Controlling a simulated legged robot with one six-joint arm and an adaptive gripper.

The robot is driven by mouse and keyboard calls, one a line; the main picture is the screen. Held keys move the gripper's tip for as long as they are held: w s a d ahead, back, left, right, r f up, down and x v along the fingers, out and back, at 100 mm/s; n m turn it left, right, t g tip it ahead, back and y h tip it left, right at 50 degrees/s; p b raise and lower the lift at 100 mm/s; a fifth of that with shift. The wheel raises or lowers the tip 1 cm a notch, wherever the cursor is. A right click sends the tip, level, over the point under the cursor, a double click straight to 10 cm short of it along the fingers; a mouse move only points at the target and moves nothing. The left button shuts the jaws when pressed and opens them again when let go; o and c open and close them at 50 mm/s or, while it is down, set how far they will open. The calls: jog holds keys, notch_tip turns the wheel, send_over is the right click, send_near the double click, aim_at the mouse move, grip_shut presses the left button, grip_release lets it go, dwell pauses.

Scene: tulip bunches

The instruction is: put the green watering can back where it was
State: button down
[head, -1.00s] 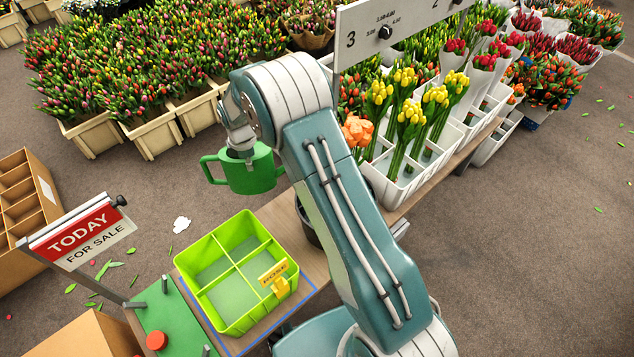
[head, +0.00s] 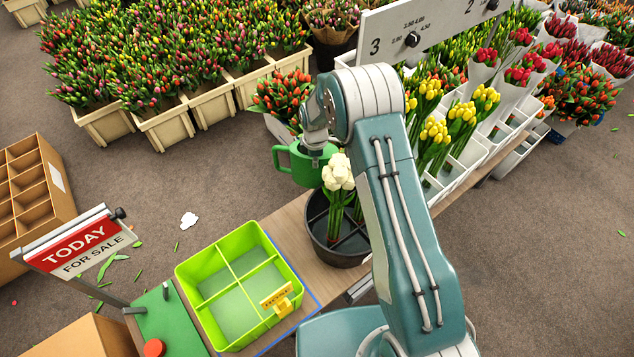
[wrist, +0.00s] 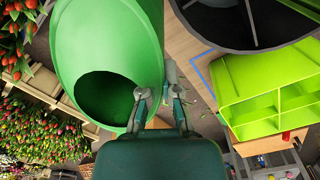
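The green watering can (head: 303,168) hangs in the air in the head view, with its handle on the left. It stands out in front of a bunch of orange-red tulips, above and to the left of the black round bucket (head: 337,258). My gripper (head: 318,143) is shut on the can's upper part. In the wrist view the can (wrist: 110,45) fills the upper left, its dark opening facing the camera, and my gripper's two fingers (wrist: 158,100) are at its rim. The exact grip is partly hidden.
A lime-green divided crate (head: 190,290) stands on the wooden bench (head: 285,222), left of the bucket. The bucket holds white tulips. White racks with yellow tulips (head: 460,120) stand right of my arm. A TODAY sign (head: 80,243) and green board (head: 165,318) are at lower left.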

aim_at(317, 181)
jog(key=f, duration=0.4)
jog(key=d+f, duration=0.1)
jog(key=f, duration=0.1)
jog(key=shift+f, duration=0.1)
jog(key=f, duration=0.4)
jog(key=shift+a+f, duration=0.15)
jog(key=shift+a, duration=0.2)
jog(key=shift+d, duration=0.15)
jog(key=shift+f, duration=0.25)
jog(key=c, duration=1.1)
grip_release()
jog(key=shift+r, duration=0.1)
